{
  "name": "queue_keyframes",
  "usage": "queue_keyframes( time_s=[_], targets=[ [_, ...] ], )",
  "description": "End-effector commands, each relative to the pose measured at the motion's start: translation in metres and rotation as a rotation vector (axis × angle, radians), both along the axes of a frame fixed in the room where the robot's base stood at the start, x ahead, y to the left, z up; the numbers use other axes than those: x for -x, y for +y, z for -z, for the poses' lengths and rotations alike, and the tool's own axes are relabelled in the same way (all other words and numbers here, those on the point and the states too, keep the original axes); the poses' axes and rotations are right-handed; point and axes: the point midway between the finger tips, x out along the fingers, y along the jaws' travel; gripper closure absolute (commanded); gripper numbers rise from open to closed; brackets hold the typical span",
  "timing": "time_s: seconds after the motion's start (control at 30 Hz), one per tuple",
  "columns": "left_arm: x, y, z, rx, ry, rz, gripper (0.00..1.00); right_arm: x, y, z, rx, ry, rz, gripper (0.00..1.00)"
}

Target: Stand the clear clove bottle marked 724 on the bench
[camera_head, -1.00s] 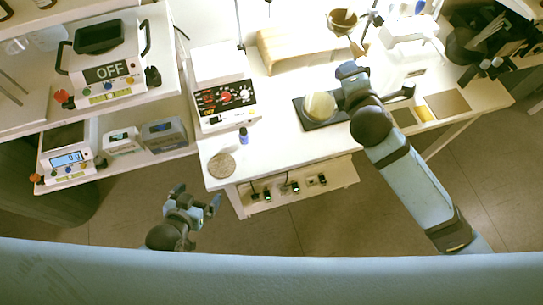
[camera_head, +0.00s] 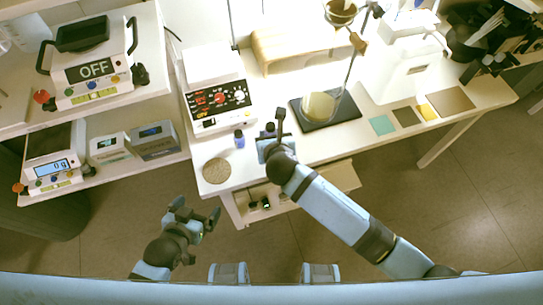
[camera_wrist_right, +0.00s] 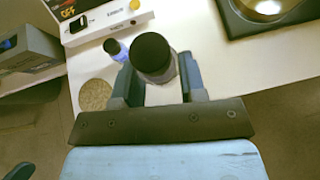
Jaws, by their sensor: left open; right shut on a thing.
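My right gripper (camera_head: 270,139) is shut on a bottle with a round black cap. In the right wrist view the bottle (camera_wrist_right: 161,77) stands between the two fingers, its body greyish and see-through under the cap. No marking on it can be read. It is over the front part of the white bench (camera_head: 308,150); I cannot tell whether its base touches the top. My left gripper (camera_head: 198,217) is open and empty, in front of the bench and below its edge.
A small blue bottle (camera_head: 239,140) stands just left of the held bottle. A round cork mat (camera_head: 217,170) lies near the bench's front left corner. A hotplate with a red knob (camera_head: 218,98) is behind. A glass vessel (camera_head: 319,105) sits on a black plate (camera_head: 348,109) to the right.

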Motion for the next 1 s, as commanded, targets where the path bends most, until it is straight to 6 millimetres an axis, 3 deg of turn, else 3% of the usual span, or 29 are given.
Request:
queue_keyframes(
  time_s=[0.1, 0.3, 0.47, 0.73, 1.0],
  targets=[
    [0.000, 0.001, 0.006, -0.002, 0.001, 0.000, 0.00, 0.001, 0.000, 0.035, 0.001, 0.005, 0.001, 0.86],
    [0.001, 0.001, 0.013, -0.004, 0.005, -0.001, 0.00, 0.000, 0.000, 0.068, -0.001, 0.000, 0.002, 0.86],
    [0.001, 0.001, 0.015, -0.004, 0.006, -0.001, 0.00, 0.000, 0.000, 0.078, 0.000, 0.000, 0.001, 0.86],
    [0.000, 0.001, 0.021, -0.002, 0.003, 0.000, 0.00, 0.000, 0.000, 0.112, 0.000, 0.001, 0.002, 0.86],
    [0.000, 0.001, 0.019, -0.002, 0.001, 0.000, 0.00, 0.000, 0.000, 0.112, -0.002, -0.001, 0.001, 0.86]
  ],
)
